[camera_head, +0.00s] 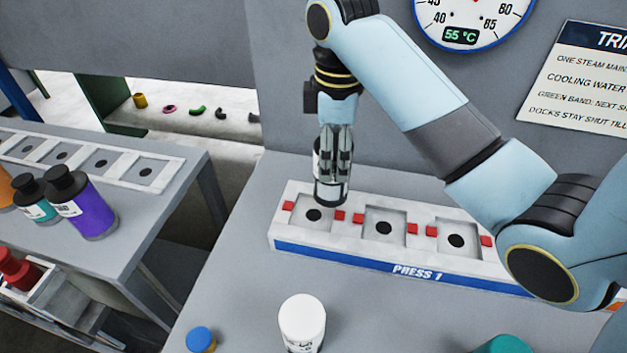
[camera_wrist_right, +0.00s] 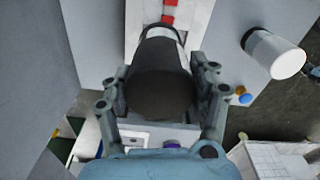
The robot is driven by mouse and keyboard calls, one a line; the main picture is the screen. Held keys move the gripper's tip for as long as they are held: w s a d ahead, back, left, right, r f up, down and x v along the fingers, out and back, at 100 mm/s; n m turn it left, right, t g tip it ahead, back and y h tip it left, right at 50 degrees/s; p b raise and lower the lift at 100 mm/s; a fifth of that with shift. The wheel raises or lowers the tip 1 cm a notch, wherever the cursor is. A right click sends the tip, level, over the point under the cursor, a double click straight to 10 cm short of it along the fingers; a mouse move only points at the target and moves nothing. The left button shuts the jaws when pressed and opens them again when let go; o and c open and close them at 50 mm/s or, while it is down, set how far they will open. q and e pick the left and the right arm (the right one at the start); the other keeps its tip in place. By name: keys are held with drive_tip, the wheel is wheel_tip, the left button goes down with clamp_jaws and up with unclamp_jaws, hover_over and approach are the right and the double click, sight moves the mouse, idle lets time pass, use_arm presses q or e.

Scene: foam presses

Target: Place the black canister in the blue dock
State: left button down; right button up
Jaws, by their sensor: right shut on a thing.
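My right gripper (camera_head: 337,172) points down and is shut on a black canister (camera_head: 330,196) with a white band. The canister hangs over the left end of the dock with the blue front strip (camera_head: 395,268), marked PRESS 1. It looks raised above the dock, near the leftmost well (camera_head: 312,216), whose dark hole shows uncovered. In the right wrist view the canister (camera_wrist_right: 162,88) lies between both fingers, with the pale dock (camera_wrist_right: 199,22) beyond it. My left gripper is not in view.
A white canister (camera_head: 302,322), a blue-capped item (camera_head: 201,339) and a teal item (camera_head: 503,345) stand in front. A side bench (camera_head: 150,225) at left holds purple (camera_head: 92,208) and teal (camera_head: 35,205) bottles. A grey wall with a gauge (camera_head: 470,12) rises behind the dock.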

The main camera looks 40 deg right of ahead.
sight(332, 194)
drive_tip(key=shift+w+a+f, duration=0.5)
drive_tip(key=shift+a, duration=0.15)
drive_tip(key=shift+w+a+f, duration=0.45)
drive_tip(key=shift+a, duration=0.15)
drive_tip(key=shift+f+p, duration=0.65)
drive_tip(key=shift+f, duration=1.4)
drive_tip(key=shift+a+f, duration=0.1)
drive_tip(key=o, duration=1.4)
drive_tip(key=shift+c, duration=0.2)
